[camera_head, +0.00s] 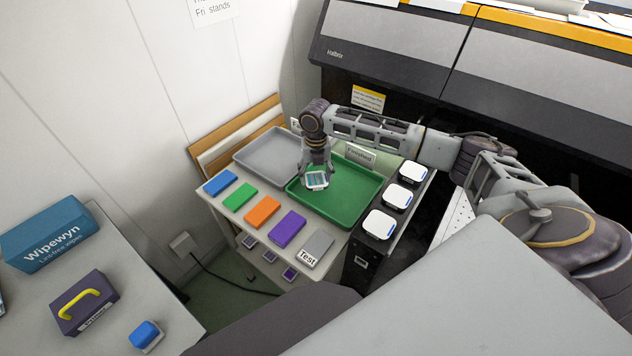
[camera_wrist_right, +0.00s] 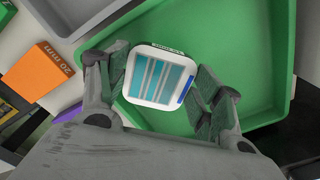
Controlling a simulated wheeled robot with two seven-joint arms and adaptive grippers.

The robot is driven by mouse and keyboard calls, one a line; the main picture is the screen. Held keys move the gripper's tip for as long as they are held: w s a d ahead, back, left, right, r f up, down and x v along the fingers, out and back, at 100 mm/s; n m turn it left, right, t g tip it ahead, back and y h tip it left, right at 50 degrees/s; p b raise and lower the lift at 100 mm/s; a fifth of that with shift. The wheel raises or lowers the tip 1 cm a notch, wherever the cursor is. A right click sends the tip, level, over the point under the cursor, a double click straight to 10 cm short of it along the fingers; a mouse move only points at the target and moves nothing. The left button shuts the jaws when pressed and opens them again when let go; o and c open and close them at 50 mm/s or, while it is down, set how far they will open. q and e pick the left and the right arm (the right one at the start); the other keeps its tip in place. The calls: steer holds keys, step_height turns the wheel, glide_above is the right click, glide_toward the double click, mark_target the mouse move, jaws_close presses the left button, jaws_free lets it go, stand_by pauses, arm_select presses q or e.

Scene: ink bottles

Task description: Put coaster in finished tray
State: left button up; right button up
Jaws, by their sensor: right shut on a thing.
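My right gripper (camera_head: 316,173) is shut on the coaster (camera_head: 316,181), a small white square with rounded corners and teal stripes. In the right wrist view the coaster (camera_wrist_right: 160,77) sits between the two fingers of the right gripper (camera_wrist_right: 160,85), over the green tray (camera_wrist_right: 225,45). The green tray (camera_head: 350,212) stands by a sign reading "Finished" (camera_head: 360,154). The coaster is over the left part of this tray; I cannot tell how far above its floor. The left gripper is not in view.
A grey tray (camera_head: 262,160) stands left of the green one. Blue, green, orange (camera_head: 262,211), purple and grey "Test" blocks line the table's front. Several white square things (camera_head: 379,224) sit on the dark unit at right. A side table at left holds a Wipewyn box (camera_head: 45,234).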

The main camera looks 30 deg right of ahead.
mark_target(316, 177)
steer(key=shift+f, duration=1.8)
steer(key=o, duration=0.8)
steer(key=shift+f, duration=0.1)
steer(key=shift+r, duration=6.15)
